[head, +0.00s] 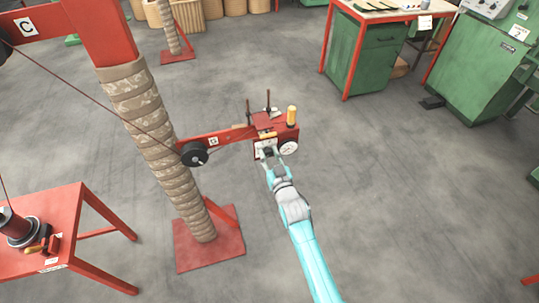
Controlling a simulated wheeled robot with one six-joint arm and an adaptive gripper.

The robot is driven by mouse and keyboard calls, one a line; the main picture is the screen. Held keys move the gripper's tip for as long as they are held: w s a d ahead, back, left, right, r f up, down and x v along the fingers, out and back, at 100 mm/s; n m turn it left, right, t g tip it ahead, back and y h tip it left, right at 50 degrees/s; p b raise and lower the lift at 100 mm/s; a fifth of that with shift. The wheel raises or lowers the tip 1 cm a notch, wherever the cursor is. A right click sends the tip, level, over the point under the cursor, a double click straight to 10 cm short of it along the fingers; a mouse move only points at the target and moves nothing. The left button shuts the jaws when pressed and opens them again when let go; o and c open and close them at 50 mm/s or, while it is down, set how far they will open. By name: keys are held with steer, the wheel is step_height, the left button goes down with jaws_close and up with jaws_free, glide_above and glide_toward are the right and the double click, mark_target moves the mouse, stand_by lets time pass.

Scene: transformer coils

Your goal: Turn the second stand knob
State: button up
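A stand (152,135) with a red square base and a wrapped, bandaged-looking column rises left of centre. A red arm (230,137) labelled with a small letter plate juts right from it and carries a black pulley wheel (195,154). At the arm's end is a red box (272,119) with a yellow-orange cylinder (292,115), a white round dial (288,148) and thin upright dark rods. My gripper (267,153) is at the front of this box, close to or touching it. The knob is too small or hidden to make out, and the fingers are too small to judge.
A red table (60,215) with a spool (18,227) stands at left. A thin wire runs from upper left to the pulley. A green cabinet bench (375,50) and green machine (485,70) stand at upper right.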

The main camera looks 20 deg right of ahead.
jaws_close()
steer(key=m, duration=0.4)
steer(key=shift+d+m, duration=0.1)
steer(key=shift+m, duration=2.8)
steer(key=o, duration=0.8)
jaws_free()
